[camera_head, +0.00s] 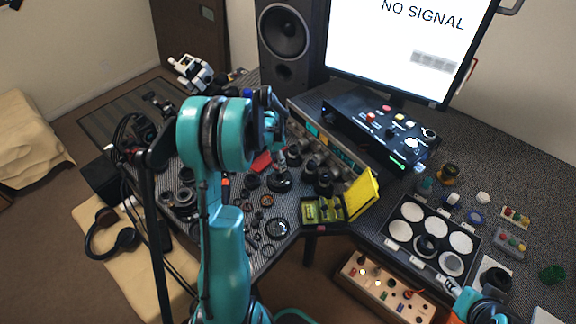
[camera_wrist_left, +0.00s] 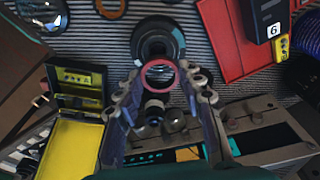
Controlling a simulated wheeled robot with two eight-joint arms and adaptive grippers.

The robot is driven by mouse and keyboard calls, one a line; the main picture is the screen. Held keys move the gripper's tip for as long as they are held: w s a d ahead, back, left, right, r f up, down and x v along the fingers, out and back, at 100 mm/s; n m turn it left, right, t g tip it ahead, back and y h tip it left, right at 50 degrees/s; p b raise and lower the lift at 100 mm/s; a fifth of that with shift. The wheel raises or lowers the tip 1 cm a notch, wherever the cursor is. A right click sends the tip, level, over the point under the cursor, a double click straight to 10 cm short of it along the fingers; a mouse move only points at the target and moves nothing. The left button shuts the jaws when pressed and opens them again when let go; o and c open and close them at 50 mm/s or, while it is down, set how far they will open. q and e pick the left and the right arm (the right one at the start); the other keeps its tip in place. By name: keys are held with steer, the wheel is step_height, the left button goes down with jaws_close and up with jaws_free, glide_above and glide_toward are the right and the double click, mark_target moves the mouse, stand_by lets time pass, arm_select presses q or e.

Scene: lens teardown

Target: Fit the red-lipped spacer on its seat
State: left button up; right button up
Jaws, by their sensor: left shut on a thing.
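The red-lipped spacer (camera_wrist_left: 160,75) shows in the left wrist view as a red ring between the fingertips. My left gripper (camera_wrist_left: 162,82) is shut on it. In the head view my left gripper (camera_head: 280,155) points down over the middle of the table; the spacer cannot be made out there. A dark round stepped part (camera_wrist_left: 158,38), which looks like the seat, stands just beyond the spacer in the wrist view. Its base also shows below the gripper in the head view (camera_head: 281,183). Whether the spacer touches it cannot be told. My right gripper (camera_head: 487,312) is partly in view at the lower right edge.
An open yellow case (camera_head: 325,210) lies right of the dark part. A tray with round wells (camera_head: 397,246) is further right. A red box (camera_wrist_left: 232,45) and several small rings and lens parts surround the work spot. A long instrument (camera_head: 325,143) stands behind, so room is tight.

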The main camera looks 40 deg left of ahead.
mark_target(279, 176)
arm_select(q)
steer(key=shift+f+b, duration=2)
steer(key=shift+f, duration=0.9)
steer(key=shift+f, duration=0.25)
steer(key=shift+r, duration=0.25)
steer(key=shift+f+b, duration=0.2)
steer(key=shift+b, duration=0.25)
steer(key=o, duration=1.2)
steer(key=shift+r, duration=0.15)
